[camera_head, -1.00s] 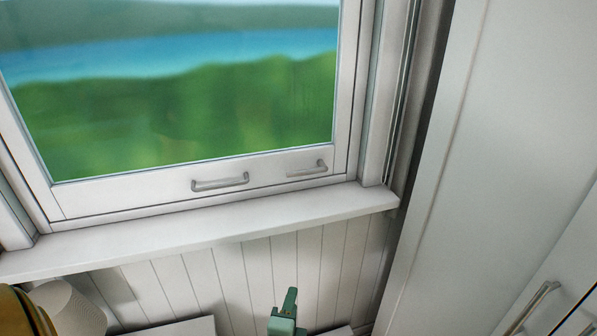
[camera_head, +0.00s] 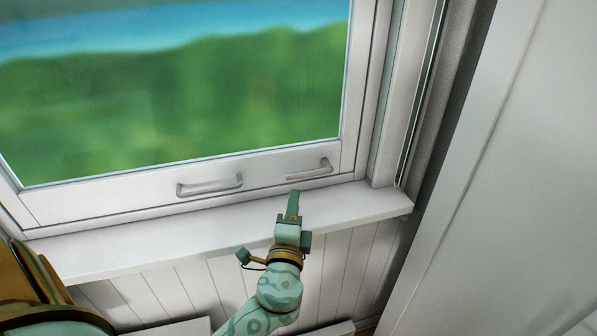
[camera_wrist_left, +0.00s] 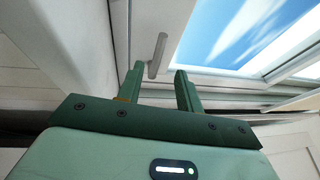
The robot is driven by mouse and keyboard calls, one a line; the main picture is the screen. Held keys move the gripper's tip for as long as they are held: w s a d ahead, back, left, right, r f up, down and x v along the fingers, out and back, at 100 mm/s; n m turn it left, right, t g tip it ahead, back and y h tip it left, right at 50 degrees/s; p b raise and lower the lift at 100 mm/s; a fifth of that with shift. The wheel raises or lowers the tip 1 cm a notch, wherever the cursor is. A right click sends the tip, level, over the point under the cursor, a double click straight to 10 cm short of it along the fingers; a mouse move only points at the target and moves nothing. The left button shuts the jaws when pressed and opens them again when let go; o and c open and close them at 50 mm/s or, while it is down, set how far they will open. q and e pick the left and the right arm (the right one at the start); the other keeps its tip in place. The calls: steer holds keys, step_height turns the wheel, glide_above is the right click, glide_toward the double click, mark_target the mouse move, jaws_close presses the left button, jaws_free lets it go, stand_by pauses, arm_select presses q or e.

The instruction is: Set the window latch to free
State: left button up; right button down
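The window (camera_head: 180,110) has two grey metal fittings on its white bottom rail. The right fitting (camera_head: 310,171), which looks like the latch, is a short bar slanting slightly up to the right. The left fitting (camera_head: 209,186) is a longer pull handle. My left gripper (camera_head: 294,200) is over the sill, just below the right fitting. In the left wrist view, the fingers of my left gripper (camera_wrist_left: 160,70) are apart. A grey bar (camera_wrist_left: 158,52), apparently the right fitting, shows ahead of the gap, its near end between the fingertips; contact cannot be told. My right gripper is out of view.
The white sill (camera_head: 150,243) juts out below the window, under my left gripper. A tall white panel (camera_head: 500,170) stands close on the right. Planked wall (camera_head: 190,285) lies below the sill.

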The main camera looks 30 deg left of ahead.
mark_target(299, 173)
arm_select(q)
steer(key=x, duration=0.9)
steer(key=shift+w+a+p, duration=0.2)
steer(key=shift+w+p, duration=0.1)
steer(key=shift+w, duration=0.05)
steer(key=shift+c, duration=0.4)
jaws_close()
